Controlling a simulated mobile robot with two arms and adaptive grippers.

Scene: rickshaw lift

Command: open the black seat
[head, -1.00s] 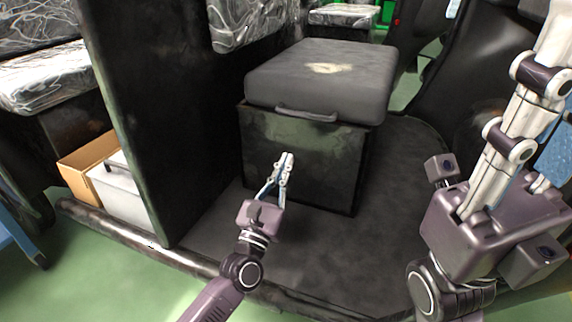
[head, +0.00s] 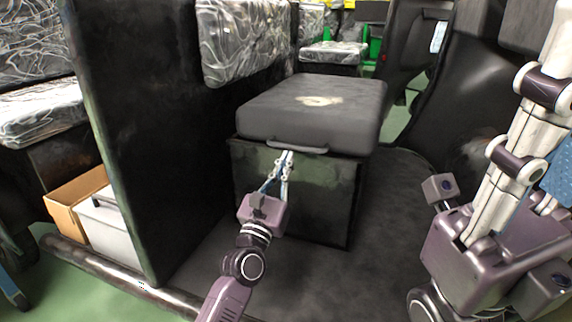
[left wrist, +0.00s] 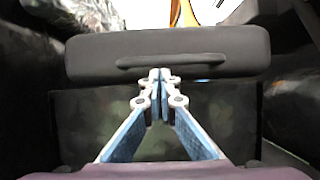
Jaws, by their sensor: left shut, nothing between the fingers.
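The black seat (head: 315,106) is a thick cushion lid lying closed on a dark box (head: 305,195) in the middle of the head view. A handle (head: 297,145) runs along its front edge. My left gripper (head: 286,155) is shut and empty, with its tips just below the handle in the picture. The left wrist view shows the tips (left wrist: 160,76) at the handle (left wrist: 172,61) in front of the seat (left wrist: 100,58); I cannot tell if they touch it.
A tall dark partition (head: 140,130) stands left of the seat. A grey box (head: 110,228) and a cardboard box (head: 72,200) sit beyond it. Dark floor (head: 265,290) is clear in front. A black driver's seat or panel (head: 480,110) is at the right.

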